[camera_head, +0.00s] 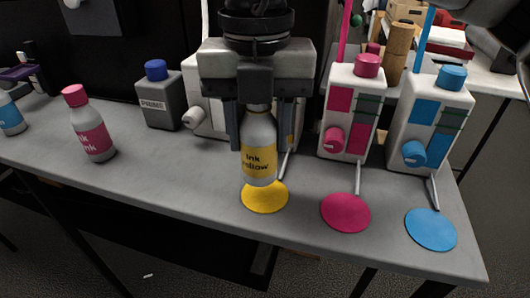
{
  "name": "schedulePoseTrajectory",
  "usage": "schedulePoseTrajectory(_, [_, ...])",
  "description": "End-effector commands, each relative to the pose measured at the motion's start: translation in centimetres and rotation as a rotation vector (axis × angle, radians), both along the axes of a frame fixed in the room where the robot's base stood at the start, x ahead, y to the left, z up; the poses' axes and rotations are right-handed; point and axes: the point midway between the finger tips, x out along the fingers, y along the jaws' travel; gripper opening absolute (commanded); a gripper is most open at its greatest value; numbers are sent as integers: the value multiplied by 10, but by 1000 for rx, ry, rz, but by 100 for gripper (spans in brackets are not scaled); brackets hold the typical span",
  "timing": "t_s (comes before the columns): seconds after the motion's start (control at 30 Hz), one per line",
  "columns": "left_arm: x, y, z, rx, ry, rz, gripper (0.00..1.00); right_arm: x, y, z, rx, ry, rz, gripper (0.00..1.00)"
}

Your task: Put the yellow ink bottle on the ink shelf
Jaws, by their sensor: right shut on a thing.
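The yellow ink bottle (259,150) has a grey body and a yellow label reading "Ink Yellow". My right gripper (256,120) comes down from the top and is shut on the bottle's upper part. The bottle is upright, in front of a white dispenser and overlapping the back of a yellow disc (265,197). I cannot tell whether its base touches the disc or hangs just above it. The bottle's cap is hidden by the gripper. My left gripper is not in view. No shelf is clearly recognisable as the ink shelf.
A magenta ink bottle (90,125), a blue-labelled bottle (11,116) and a grey primer bottle (159,97) stand on the grey table (180,185) at left. Magenta (351,110) and blue (431,118) dispensers stand at right, with magenta (346,213) and blue (431,230) discs in front.

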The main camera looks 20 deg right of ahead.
Motion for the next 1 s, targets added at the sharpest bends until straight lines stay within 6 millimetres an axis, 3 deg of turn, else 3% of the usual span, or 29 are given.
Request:
schedulePoseTrajectory(0.33, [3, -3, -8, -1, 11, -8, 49, -1, -9, -39, 1, 2, -1, 14])
schedulePoseTrajectory(0.87, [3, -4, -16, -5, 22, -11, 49, 0, -8, -44, 2, 0, -1, 14])
schedulePoseTrajectory(0.9, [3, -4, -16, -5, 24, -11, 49, 0, -8, -43, 1, 1, -1, 50])
schedulePoseTrajectory(0.97, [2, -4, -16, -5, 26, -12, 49, -1, -8, -43, 2, 2, -1, 64])
schedulePoseTrajectory(1.0, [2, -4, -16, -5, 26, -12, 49, -1, -8, -43, 2, 2, -1, 64])
